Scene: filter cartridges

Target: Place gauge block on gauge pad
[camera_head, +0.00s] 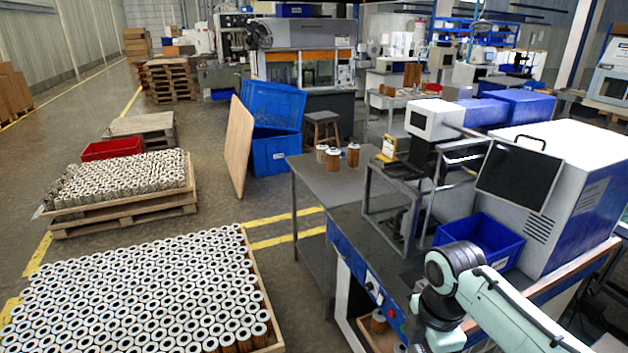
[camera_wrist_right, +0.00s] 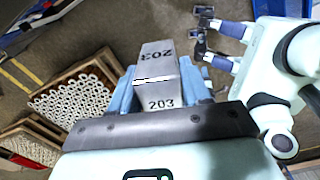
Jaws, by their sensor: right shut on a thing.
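The gauge block (camera_wrist_right: 157,75) is a grey metal block marked 203 on two faces. It shows in the right wrist view, held between the light blue fingers of my right gripper (camera_wrist_right: 165,88). In the head view my right arm comes in at the lower right, but its gripper and the block are out of sight. In the right wrist view, my left gripper (camera_wrist_right: 225,46) appears at the upper right with its blue fingers apart. I see nothing between those fingers. I cannot make out a gauge pad in either view.
A grey side table (camera_head: 335,187) holds several brown-and-white filters and adjoins the workbench. A yellow device (camera_head: 388,149) stands by a metal frame. A blue bin (camera_head: 478,240) and a monitor (camera_head: 517,174) are near my right arm. Filter-filled pallets stand left; floor between is clear.

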